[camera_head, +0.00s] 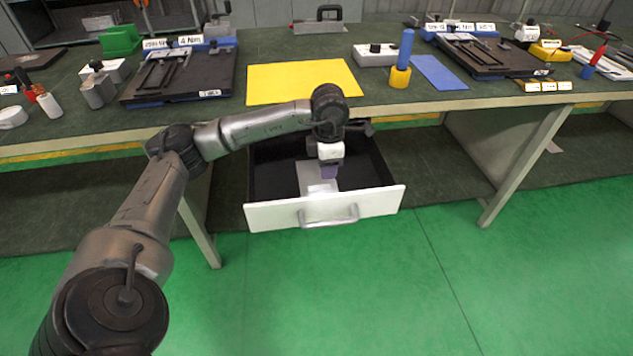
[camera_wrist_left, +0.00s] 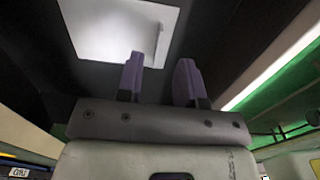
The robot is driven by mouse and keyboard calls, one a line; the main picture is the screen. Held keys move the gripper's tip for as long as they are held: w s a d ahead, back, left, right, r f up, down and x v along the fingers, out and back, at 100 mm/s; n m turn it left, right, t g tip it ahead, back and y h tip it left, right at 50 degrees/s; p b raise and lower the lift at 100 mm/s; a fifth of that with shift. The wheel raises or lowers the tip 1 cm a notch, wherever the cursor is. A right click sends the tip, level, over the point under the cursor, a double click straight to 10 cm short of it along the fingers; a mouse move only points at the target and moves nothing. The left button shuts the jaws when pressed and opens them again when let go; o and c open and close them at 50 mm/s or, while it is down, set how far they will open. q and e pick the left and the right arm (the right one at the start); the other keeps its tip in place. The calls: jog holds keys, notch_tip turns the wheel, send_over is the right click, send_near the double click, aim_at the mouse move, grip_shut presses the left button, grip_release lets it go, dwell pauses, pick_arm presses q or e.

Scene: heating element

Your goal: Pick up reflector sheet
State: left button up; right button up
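A pale silvery sheet (camera_head: 307,180), which looks like the reflector sheet, lies flat in the open drawer under the table. In the left wrist view the sheet (camera_wrist_left: 110,30) shows as a bright panel at the top, beyond my fingers and mostly to their left. My left gripper (camera_head: 329,171) is over the drawer and hides part of the sheet's right side in the head view. Its two purple fingers (camera_wrist_left: 160,80) are apart with nothing between them in the left wrist view. I cannot tell the exact height above the sheet. My right gripper is not in view.
The drawer's white front (camera_head: 280,215) with its handle and its dark side walls surround the sheet. The table edge overhangs the drawer's back. On the table are a yellow sheet (camera_head: 300,80), a blue sheet (camera_head: 438,72) and a blue-and-yellow tool (camera_head: 401,72).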

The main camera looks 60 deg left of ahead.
aim_at(325, 182)
pick_arm(q)
jog(key=shift+s+a+f+b, duration=0.1)
jog(key=shift+f+b, duration=0.95)
jog(key=shift+f, duration=0.4)
jog(key=shift+s+f+b, duration=0.1)
jog(key=shift+f+b, duration=0.95)
jog(key=shift+f, duration=0.4)
jog(key=shift+r, duration=0.1)
jog(key=shift+c, duration=0.2)
grip_shut()
